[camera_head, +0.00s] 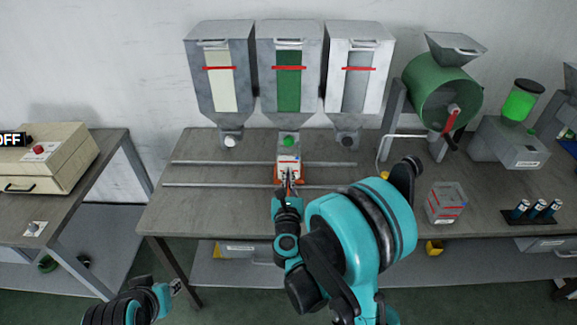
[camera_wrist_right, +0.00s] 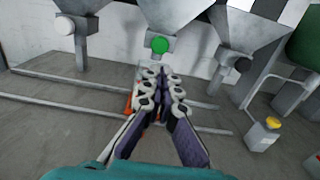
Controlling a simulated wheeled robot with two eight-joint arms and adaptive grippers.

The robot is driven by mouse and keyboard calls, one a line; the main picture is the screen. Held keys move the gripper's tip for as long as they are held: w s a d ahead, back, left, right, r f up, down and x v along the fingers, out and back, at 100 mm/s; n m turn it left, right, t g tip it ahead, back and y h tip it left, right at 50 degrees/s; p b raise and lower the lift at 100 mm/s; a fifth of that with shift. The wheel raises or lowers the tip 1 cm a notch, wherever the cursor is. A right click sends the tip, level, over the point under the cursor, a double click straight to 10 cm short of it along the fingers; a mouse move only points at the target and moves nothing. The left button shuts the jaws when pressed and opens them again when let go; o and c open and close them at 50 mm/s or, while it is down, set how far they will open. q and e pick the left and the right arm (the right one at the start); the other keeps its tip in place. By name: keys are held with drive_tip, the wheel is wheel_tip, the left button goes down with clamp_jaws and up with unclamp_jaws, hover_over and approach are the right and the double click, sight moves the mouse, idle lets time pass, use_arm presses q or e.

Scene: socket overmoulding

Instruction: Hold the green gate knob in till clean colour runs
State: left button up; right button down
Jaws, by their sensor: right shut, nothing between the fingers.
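The green gate knob (camera_head: 289,142) is on the outlet under the middle hopper (camera_head: 289,45), whose window shows green. In the right wrist view the knob (camera_wrist_right: 160,45) is straight ahead, beyond the fingertips. My right gripper (camera_head: 290,178) is shut with nothing in it, and its tips are apart from the knob. A white container with a red line (camera_head: 288,162) stands under the middle outlet, partly hidden by the gripper. My left gripper (camera_head: 176,287) is low at the left, in front of the bench; its fingers are too small to read.
A white knob (camera_head: 230,142) and a dark knob (camera_head: 347,142) sit on the neighbouring hoppers. Two rails (camera_head: 225,185) run along the bench. A grey box (camera_head: 446,203), a green drum (camera_head: 440,95) and dark cylinders (camera_head: 537,208) stand at right.

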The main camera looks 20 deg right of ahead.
sight(289, 143)
drive_tip(key=b+x, duration=0.2)
drive_tip(key=x, duration=0.9)
drive_tip(key=shift+w+d+f, duration=0.1)
drive_tip(key=shift+w+f, duration=0.05)
drive_tip(key=shift+w+d, duration=0.1)
drive_tip(key=shift+w, duration=0.45)
